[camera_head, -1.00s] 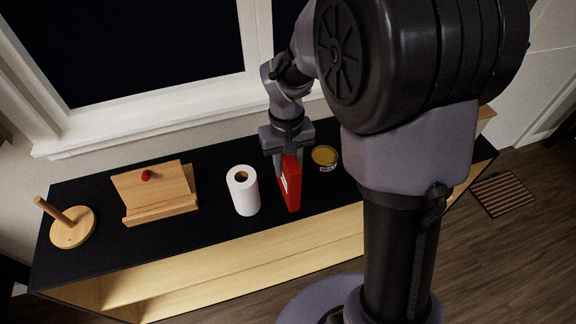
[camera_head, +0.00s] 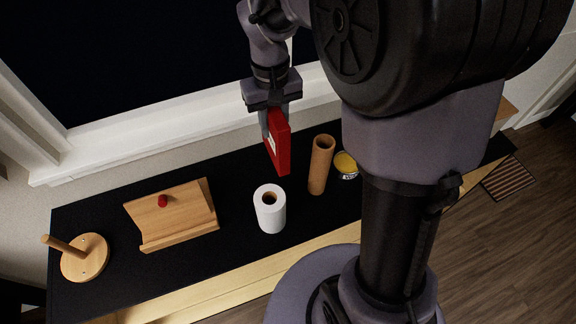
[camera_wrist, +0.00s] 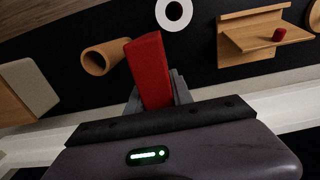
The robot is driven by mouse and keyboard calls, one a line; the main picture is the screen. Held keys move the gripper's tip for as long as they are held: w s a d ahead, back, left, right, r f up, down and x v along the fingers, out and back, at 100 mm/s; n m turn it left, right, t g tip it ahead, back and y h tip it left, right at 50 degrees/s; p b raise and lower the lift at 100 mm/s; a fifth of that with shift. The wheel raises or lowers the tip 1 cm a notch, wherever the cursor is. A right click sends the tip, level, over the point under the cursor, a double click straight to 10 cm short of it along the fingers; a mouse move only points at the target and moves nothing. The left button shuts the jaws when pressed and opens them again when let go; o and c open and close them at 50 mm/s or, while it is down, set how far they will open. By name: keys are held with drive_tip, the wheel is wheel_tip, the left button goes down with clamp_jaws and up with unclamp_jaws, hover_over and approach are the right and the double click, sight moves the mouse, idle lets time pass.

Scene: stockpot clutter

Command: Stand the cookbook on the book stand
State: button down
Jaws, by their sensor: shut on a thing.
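The red cookbook (camera_head: 280,146) is upright in my gripper (camera_head: 270,118), held above the black counter behind the paper roll. My gripper is shut on its upper part. In the wrist view the cookbook (camera_wrist: 149,70) stands out between the fingers of my gripper (camera_wrist: 155,95). The wooden book stand (camera_head: 173,216) is on the counter to the left, with a sloped back and a front ledge. A small red object (camera_head: 162,201) shows against its back panel. The stand also shows at the upper right of the wrist view (camera_wrist: 252,38).
A white paper roll (camera_head: 270,212) stands between the cookbook and the stand. A brown tube (camera_head: 320,165) and a yellow-topped can (camera_head: 346,164) are to the right. A wooden holder with a peg (camera_head: 84,258) is at far left. The window wall runs behind.

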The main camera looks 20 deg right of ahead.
wheel_tip(320, 180, down, 18)
drive_tip(key=b, duration=0.7)
drive_tip(key=shift+s, duration=0.15)
drive_tip(key=c, duration=1.1)
unclamp_jaws()
drive_tip(key=shift+d, duration=0.1)
